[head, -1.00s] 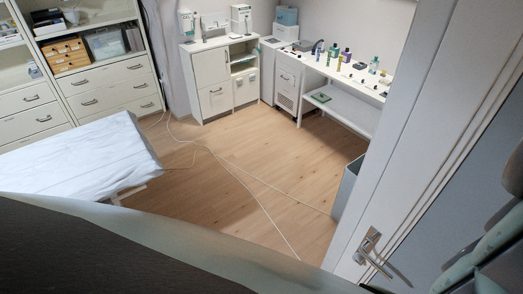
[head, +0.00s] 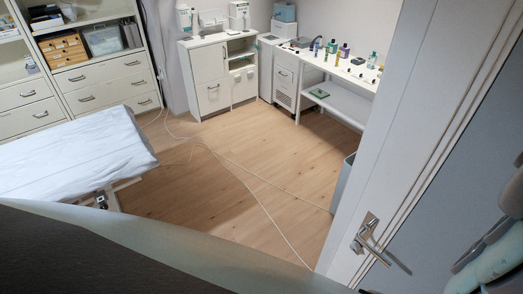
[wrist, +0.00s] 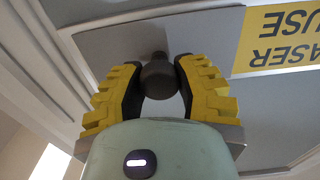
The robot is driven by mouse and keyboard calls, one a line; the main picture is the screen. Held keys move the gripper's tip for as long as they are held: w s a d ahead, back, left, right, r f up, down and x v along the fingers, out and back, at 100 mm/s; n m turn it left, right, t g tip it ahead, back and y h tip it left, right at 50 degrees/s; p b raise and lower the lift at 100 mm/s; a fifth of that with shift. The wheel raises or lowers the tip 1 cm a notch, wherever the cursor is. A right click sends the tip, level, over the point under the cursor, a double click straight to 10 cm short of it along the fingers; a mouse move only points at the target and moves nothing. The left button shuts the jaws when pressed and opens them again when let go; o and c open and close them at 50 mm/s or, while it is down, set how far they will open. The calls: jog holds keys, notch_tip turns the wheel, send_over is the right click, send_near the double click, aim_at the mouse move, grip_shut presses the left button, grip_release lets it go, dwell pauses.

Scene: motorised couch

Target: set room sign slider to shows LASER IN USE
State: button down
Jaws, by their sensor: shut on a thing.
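In the wrist view, a dark round slider knob (wrist: 159,82) on a short stem stands out from a grey sign panel (wrist: 215,45). My gripper (wrist: 158,72), with yellow and black fingers, is shut on the knob, one finger on each side. To the right of the knob, a yellow sign plate (wrist: 280,40) shows the letters "ASER" and "USE" upside down. The rest of its text is cut off by the picture edge. The head view shows neither the sign nor my gripper's fingertips.
In the head view, a white door frame (head: 400,130) and a door handle (head: 368,238) stand at the right. Beyond lie a white-covered couch (head: 70,160), cabinets (head: 222,75), a bench with bottles (head: 335,75) and a cable across open wooden floor (head: 220,190).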

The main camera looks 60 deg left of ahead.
jog(key=shift+d+f, duration=0.1)
jog(key=shift+d, duration=0.35)
jog(key=c, duration=0.6)
grip_release()
jog(key=shift+d, duration=0.1)
jog(key=s, duration=1.2)
jog(key=shift+d, duration=0.2)
